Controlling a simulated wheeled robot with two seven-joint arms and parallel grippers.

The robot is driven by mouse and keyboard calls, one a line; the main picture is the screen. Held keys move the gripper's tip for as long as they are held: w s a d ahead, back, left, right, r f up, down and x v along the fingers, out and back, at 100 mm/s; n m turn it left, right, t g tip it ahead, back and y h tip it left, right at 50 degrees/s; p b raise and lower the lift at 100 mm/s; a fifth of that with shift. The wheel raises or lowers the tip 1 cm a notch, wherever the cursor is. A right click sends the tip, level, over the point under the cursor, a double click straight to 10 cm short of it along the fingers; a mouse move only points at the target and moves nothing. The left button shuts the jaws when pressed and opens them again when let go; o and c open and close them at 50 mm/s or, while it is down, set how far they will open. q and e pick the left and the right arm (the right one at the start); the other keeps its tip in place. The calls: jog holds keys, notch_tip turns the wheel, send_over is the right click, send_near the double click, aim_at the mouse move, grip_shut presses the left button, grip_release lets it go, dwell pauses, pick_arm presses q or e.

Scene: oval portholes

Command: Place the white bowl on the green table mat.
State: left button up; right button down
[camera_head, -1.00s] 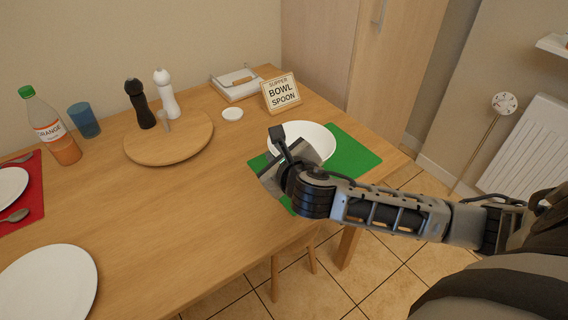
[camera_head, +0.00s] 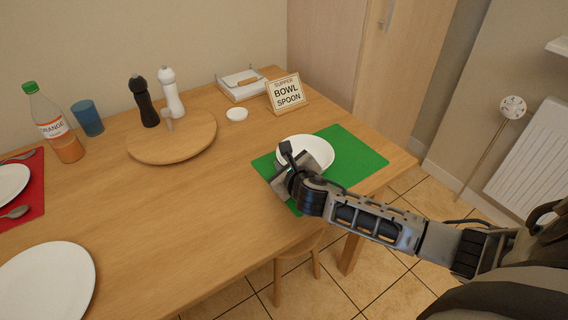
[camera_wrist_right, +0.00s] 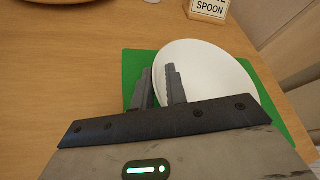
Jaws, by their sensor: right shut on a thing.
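The white bowl (camera_head: 312,152) is over the green table mat (camera_head: 362,160) at the right end of the table. In the right wrist view the bowl (camera_wrist_right: 215,85) also overlaps the green mat (camera_wrist_right: 133,65). My right gripper (camera_head: 287,165) is at the bowl's near left side. In the wrist view its two fingers (camera_wrist_right: 160,88) straddle the bowl's left rim, shut on it. The bowl looks roughly level and very low over the mat; I cannot tell whether its base touches. The gripper hides part of the bowl. My left gripper is not in view.
A "supper bowl spoon" sign (camera_head: 287,93) stands behind the mat, with a small white dish (camera_head: 237,114) to its left. A round wooden board (camera_head: 190,145) carries two mills. A white plate (camera_head: 45,285) lies at front left. The table's middle is clear.

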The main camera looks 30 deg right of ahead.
jog(key=shift+f, duration=0.1)
jog(key=c, duration=1.4)
grip_release()
jog(key=shift+r, duration=0.2)
jog(key=p+v, duration=0.1)
jog(key=v, duration=1.1)
